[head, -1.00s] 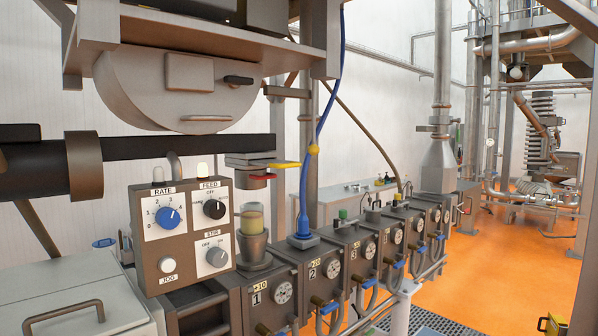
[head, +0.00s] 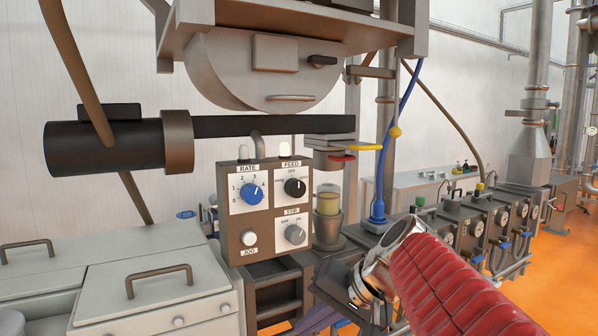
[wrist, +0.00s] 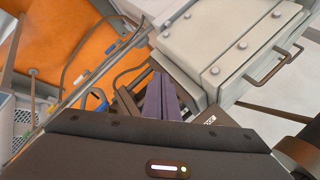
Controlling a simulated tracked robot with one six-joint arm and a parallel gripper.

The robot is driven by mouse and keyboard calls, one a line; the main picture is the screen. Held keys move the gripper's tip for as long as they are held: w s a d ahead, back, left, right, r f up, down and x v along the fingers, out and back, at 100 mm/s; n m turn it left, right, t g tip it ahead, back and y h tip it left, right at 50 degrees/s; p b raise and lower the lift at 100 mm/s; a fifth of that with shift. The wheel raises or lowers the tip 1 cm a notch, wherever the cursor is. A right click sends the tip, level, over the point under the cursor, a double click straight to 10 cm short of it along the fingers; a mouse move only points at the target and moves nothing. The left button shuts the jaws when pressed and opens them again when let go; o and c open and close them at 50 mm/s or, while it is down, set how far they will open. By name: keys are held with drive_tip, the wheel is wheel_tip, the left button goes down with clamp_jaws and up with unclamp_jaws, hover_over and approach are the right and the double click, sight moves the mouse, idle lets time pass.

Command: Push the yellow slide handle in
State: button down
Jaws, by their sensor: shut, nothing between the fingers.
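The yellow slide handle (head: 368,147) is a small flat bar. In the head view it sticks out to the right from a grey slide assembly below the end of the black horizontal tube, just above a red ring-shaped part (head: 343,157). A glass with yellowish contents (head: 328,200) stands below. My gripper's fingers (wrist: 161,80) show in the wrist view, shut and empty. They point toward the machine's lower parts and the floor, and the handle is not visible there.
A control box (head: 266,212) with knobs stands left of the glass. A blue hose (head: 384,170) with a yellow ball (head: 395,132) runs right of the handle. A large round housing (head: 265,75) hangs above. White lidded cabinets (head: 170,265) fill the lower left.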

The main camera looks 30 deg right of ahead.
sight(373, 149)
drive_tip(key=w+d+r+m+t+y, duration=0.1)
drive_tip(key=w+d+r+m+t, duration=0.3)
drive_tip(key=d+r, duration=0.5)
drive_tip(key=s+d+r+m+t+h, duration=0.1)
drive_tip(key=d+r+t, duration=0.3)
drive_tip(key=d+r, duration=0.4)
drive_tip(key=s+d+r+m+t+h, duration=0.2)
drive_tip(key=s+d+r+m+t, duration=0.1)
drive_tip(key=d+r, duration=0.5)
drive_tip(key=d+m+t, duration=0.1)
drive_tip(key=d, duration=0.1)
drive_tip(key=shift+s+d+t, duration=0.3)
drive_tip(key=shift+d, duration=0.05)
drive_tip(key=shift+w, duration=0.15)
drive_tip(key=w, duration=0.4)
drive_tip(key=w+r, duration=0.1)
drive_tip(key=w, duration=0.4)
drive_tip(key=w+a+r, duration=0.1)
drive_tip(key=w, duration=0.3)
drive_tip(key=shift+w+r, duration=0.15)
drive_tip(key=shift+w, duration=0.1)
